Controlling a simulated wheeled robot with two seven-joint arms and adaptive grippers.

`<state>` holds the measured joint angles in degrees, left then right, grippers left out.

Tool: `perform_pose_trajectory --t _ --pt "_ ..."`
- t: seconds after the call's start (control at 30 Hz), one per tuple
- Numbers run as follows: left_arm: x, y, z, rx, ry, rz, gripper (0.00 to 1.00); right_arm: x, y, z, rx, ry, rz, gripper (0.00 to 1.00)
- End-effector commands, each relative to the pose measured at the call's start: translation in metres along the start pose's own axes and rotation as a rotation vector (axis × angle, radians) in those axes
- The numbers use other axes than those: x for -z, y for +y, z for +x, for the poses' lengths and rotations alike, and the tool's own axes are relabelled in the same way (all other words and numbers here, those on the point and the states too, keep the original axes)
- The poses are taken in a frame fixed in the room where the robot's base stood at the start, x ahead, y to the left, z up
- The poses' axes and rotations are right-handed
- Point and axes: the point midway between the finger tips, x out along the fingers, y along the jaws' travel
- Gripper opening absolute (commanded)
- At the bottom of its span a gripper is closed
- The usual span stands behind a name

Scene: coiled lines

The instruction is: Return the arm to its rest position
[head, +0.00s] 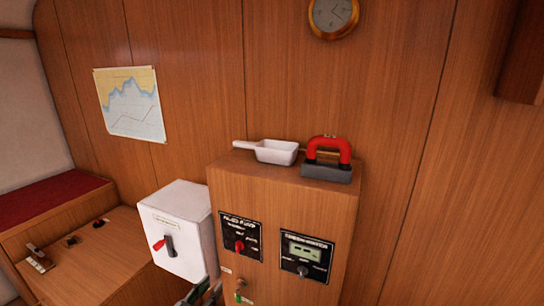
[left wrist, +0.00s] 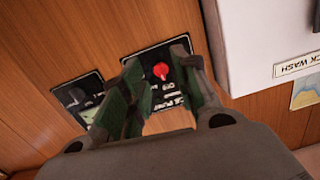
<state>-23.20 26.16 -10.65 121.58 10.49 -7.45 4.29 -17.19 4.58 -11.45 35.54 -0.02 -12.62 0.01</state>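My left gripper (head: 204,293) shows at the bottom edge of the head view, in front of the wooden cabinet and mostly cut off by the frame. In the left wrist view the left gripper (left wrist: 158,85) has its two green-padded fingers apart with nothing held between them. Beyond the fingers is a black panel with a red knob (left wrist: 161,71). That panel also shows in the head view (head: 240,236), on the cabinet front. I cannot tell the exact gap between fingers and panel. My right gripper is in neither view.
The wooden cabinet (head: 228,195) carries a white scoop (head: 275,152) and a red-handled block (head: 328,160) on top. A white switch box (head: 178,215) stands close on its left. A second black panel (head: 307,256) is on the right. A desk (head: 95,260) is at far left.

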Motion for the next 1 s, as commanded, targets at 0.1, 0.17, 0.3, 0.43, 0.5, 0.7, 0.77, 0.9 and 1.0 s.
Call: perform_pose_trajectory --t 0.1,0.17,0.3,0.43,0.5,0.7,0.77,0.9,1.0 --pt "-0.043 -0.011 0.000 0.019 -0.076 0.023 0.30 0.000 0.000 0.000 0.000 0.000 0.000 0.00" --pt "-0.067 -0.017 -0.002 0.029 -0.117 0.036 0.30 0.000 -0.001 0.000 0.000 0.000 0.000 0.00" --pt "-0.124 -0.032 -0.009 0.050 -0.217 0.058 0.30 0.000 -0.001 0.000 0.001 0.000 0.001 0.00" --pt "-0.175 -0.044 -0.021 0.069 -0.308 0.074 0.30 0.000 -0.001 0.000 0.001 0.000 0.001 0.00" --pt "-0.202 -0.049 -0.029 0.078 -0.355 0.081 0.30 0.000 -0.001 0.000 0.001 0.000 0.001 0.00" --pt "-0.278 -0.062 -0.058 0.102 -0.492 0.091 0.30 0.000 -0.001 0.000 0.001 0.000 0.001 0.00" --pt "-0.299 -0.065 -0.068 0.108 -0.532 0.093 0.30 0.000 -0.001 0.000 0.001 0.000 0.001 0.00" --pt "-0.348 -0.070 -0.094 0.122 -0.626 0.094 0.30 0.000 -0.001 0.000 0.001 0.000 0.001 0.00" --pt "-0.381 -0.071 -0.115 0.130 -0.691 0.092 0.30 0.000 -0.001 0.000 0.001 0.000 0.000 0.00"
